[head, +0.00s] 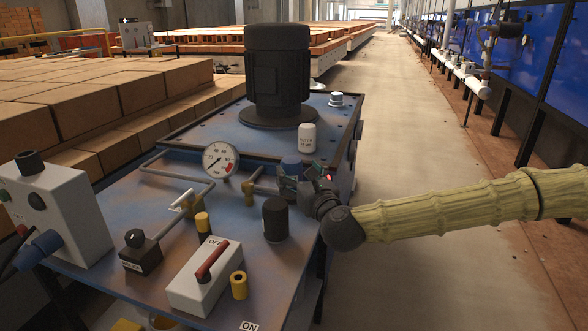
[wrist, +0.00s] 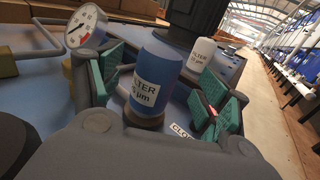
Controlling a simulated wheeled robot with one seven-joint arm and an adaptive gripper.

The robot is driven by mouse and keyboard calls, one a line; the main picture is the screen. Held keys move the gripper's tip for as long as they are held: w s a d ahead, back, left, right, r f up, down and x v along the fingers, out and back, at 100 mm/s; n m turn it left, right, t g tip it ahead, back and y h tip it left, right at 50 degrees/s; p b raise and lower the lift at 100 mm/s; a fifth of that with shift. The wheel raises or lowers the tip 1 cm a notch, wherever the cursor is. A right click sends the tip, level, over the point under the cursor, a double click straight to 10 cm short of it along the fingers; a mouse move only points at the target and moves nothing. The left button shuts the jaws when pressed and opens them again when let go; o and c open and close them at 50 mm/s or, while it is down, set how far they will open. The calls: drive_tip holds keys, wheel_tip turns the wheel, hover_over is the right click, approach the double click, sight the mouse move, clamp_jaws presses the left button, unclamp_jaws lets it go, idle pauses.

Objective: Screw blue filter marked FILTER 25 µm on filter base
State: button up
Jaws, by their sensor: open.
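The blue filter (wrist: 158,70) with a white label stands upright between my fingers in the wrist view. Its label reads in part "LTER" and "µm". Its lower end meets a dark round base (wrist: 143,120); I cannot tell how firmly it sits there. In the head view the blue filter's top (head: 291,163) shows behind my gripper (head: 300,182). My gripper (wrist: 162,98) is open, with a green pad on either side of the filter and visible gaps. A white filter (head: 307,138) marked FILTER stands just behind; it also shows in the wrist view (wrist: 200,55).
A pressure gauge (head: 220,160) with pipes stands left of my gripper. A black cylinder (head: 276,218) stands close in front. A large black motor (head: 278,75) rises behind. A switch box (head: 205,277) with a red lever is nearer. The aisle floor at right is clear.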

drive_tip(key=shift+v, duration=1.05)
